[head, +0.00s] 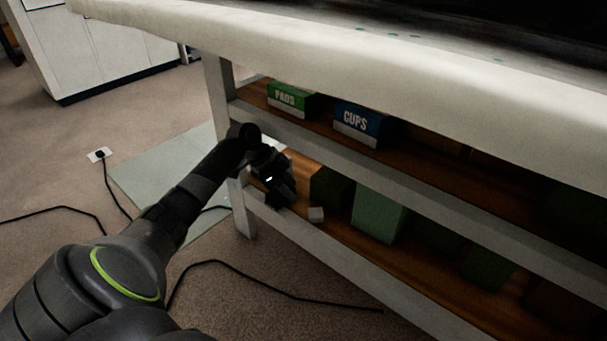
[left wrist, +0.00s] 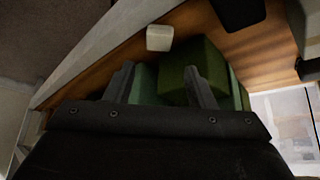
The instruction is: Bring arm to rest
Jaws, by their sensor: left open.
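My left arm reaches from the lower left in the head view to the shelf unit's left end. My left gripper (head: 281,190) is at the lower shelf (head: 330,232), close to its left end. In the left wrist view the left gripper (left wrist: 158,75) shows two dark fingers spread apart. Nothing is visibly held between them. Green boxes (left wrist: 205,68) lie beyond the fingers. A small white block (left wrist: 159,38) lies on the wooden shelf board past the fingertips, and it also shows in the head view (head: 316,214). My right gripper is in neither view.
The upper shelf holds a green PADS box (head: 288,98) and a blue CUPS box (head: 357,121). A pale green box (head: 378,216) stands on the lower shelf. A white-edged worktop (head: 400,50) overhangs the shelves. Black cables (head: 270,289) lie on the carpet, with open floor at left.

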